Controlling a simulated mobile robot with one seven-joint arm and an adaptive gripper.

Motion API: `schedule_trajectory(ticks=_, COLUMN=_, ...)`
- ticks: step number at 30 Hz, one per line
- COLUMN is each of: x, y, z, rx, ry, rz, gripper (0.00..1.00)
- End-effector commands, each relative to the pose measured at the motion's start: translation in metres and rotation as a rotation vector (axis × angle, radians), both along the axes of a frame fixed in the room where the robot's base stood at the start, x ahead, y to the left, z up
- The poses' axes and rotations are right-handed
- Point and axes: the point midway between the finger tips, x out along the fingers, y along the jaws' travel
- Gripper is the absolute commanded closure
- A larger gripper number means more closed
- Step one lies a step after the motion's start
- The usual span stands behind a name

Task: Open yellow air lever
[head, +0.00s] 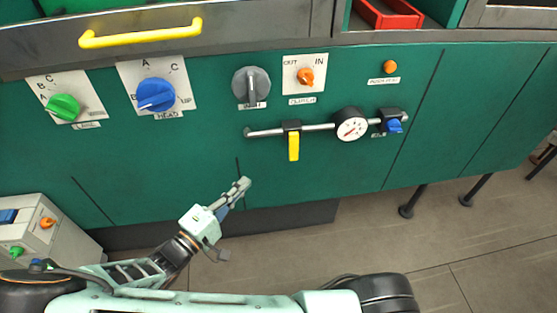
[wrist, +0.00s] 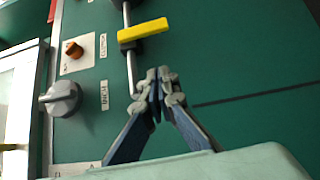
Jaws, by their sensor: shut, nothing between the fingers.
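The yellow air lever (head: 294,146) hangs straight down from a black valve body (head: 291,127) on a grey pipe across the green panel. In the wrist view the yellow lever (wrist: 143,30) lies across the pipe (wrist: 130,65), above my fingertips. My gripper (head: 244,184) is in front of the panel, below and left of the lever, and apart from it. In the wrist view my gripper (wrist: 158,75) has its fingertips together with nothing between them.
A gauge (head: 351,126) and a blue valve handle (head: 394,125) are right of the lever. A grey knob (head: 251,84) and an orange knob (head: 306,76) sit above. A yellow drawer handle (head: 141,33) sticks out at upper left. The panel below the lever is bare.

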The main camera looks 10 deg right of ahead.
Motion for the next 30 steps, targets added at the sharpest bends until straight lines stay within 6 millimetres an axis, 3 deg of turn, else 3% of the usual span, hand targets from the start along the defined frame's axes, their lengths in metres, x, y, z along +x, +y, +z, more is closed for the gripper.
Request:
schedule_trajectory(ticks=11, x=0.010, y=-0.011, z=0.000, rx=-0.001, ry=0.001, rz=-0.003, gripper=1.00)
schedule_trajectory(ticks=24, x=0.073, y=-0.075, z=0.001, rx=-0.002, ry=0.002, rz=-0.005, gripper=1.00)
schedule_trajectory(ticks=30, x=0.071, y=-0.102, z=0.003, rx=-0.002, ry=0.002, rz=-0.002, gripper=1.00)
